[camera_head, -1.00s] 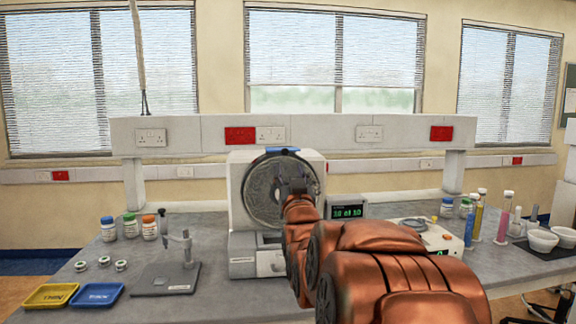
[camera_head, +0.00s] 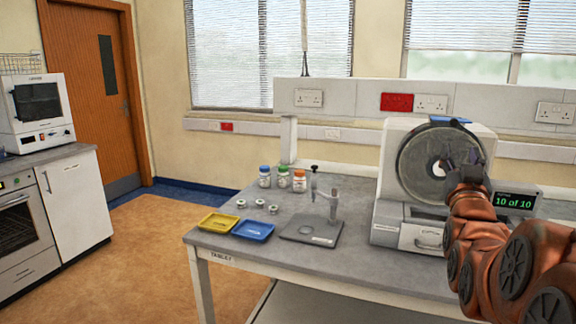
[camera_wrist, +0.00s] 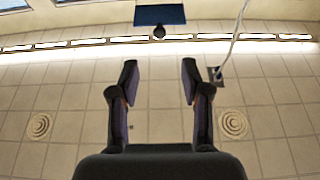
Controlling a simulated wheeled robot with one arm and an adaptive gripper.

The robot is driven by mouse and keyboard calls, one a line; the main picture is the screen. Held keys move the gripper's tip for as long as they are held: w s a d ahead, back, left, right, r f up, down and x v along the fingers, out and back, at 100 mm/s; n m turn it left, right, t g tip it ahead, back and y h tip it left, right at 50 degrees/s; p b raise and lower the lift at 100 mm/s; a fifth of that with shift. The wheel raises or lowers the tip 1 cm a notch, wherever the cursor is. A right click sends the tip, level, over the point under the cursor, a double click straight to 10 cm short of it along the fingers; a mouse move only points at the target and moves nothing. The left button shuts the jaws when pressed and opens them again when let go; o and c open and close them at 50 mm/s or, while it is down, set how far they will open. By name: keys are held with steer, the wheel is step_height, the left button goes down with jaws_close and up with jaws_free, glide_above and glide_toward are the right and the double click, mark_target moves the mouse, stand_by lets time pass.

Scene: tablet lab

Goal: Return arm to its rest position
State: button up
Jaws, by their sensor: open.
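My arm reaches in from the right in the head view, with copper-coloured links. My gripper (camera_head: 464,160) is at its far end, in front of the right part of the round drum (camera_head: 438,165) of a white bench machine. At this angle I cannot tell how far it is from the drum. In the wrist view my gripper (camera_wrist: 157,78) shows two dark fingers spread apart with nothing between them. Behind them are pale ceiling-like tiles (camera_wrist: 160,125) and a blue panel (camera_wrist: 160,15).
The grey bench (camera_head: 330,262) bears a yellow tray (camera_head: 218,223), a blue tray (camera_head: 253,231), a small stand (camera_head: 312,230), capped bottles (camera_head: 282,180) and small round pieces (camera_head: 258,204). A display (camera_head: 514,201) reads "10 of 10". Open floor (camera_head: 150,250) lies left, before a door (camera_head: 100,90).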

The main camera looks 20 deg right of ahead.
steer(key=w+a+f+n+g+y+p, duration=0.4)
steer(key=a+f+y, duration=0.4)
steer(key=a+f, duration=0.6)
steer(key=s+a+f+g+y, duration=0.2)
steer(key=s+a+f+g, duration=0.2)
steer(key=a+f, duration=0.25)
steer(key=s+a+f+n+g+y+p, duration=0.1)
steer(key=s+a+f+g, duration=0.2)
steer(key=s, duration=1)
steer(key=s+a+f+n+g+y+p, duration=0.2)
steer(key=s+a+f+g, duration=0.1)
steer(key=s+a+g, duration=0.5)
steer(key=s+a, duration=0.2)
steer(key=s, duration=0.2)
steer(key=shift+s+a+g, duration=0.3)
steer(key=shift+s, duration=0.1)
